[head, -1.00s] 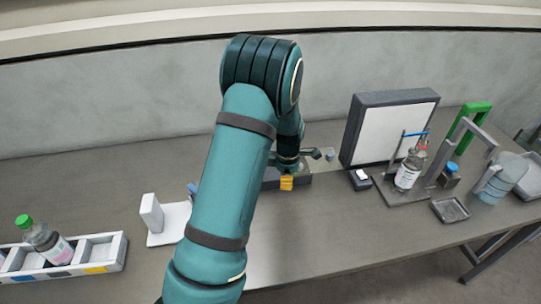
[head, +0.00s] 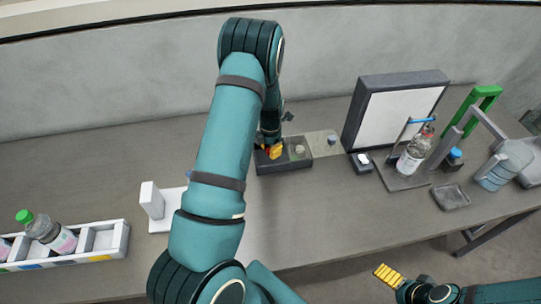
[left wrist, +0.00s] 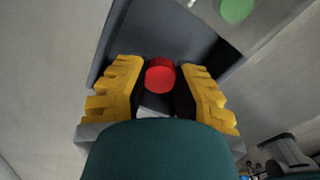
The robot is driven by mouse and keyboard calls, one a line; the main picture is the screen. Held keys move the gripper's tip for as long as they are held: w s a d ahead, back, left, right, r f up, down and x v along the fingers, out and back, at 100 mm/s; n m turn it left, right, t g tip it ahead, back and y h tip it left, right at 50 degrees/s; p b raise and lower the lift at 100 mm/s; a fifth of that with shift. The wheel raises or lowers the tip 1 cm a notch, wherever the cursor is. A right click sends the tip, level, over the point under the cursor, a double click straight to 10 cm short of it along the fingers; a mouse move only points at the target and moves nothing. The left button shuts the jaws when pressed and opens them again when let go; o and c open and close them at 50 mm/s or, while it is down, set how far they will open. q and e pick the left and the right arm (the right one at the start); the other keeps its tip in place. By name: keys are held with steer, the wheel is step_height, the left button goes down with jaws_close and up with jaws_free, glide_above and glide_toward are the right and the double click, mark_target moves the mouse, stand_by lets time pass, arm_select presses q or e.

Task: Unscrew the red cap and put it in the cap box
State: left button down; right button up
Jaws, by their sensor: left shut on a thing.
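My left gripper (head: 270,151) is over the left part of a low dark box (head: 290,166). In the left wrist view its yellow fingers (left wrist: 161,92) are closed on a red cap (left wrist: 160,74). Dark grey box surfaces (left wrist: 152,28) show behind the cap; I cannot tell how high above them it is. A clear bottle (head: 413,155) stands in a stand at the right, with a small reddish spot at its top, too small to make out. My right gripper (head: 388,276) shows at the bottom right, away from the table things; its opening is unclear.
A light plate (head: 322,144) adjoins the dark box. A white panel (head: 398,112) in a dark frame stands behind the bottle. A white rack (head: 103,240) with a green-capped bottle (head: 42,230) is at the left, beside a white stand (head: 152,201). The table front middle is clear.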

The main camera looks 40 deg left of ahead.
arm_select(q)
steer(key=shift+f, duration=1.7)
steer(key=shift+f, duration=0.1)
steer(key=shift+f, duration=0.15)
steer(key=c, duration=0.9)
jaws_free()
steer(key=shift+o, duration=0.2)
steer(key=shift+r, duration=0.2)
step_height(320, 180, up, 12)
steer(key=shift+r, duration=0.1)
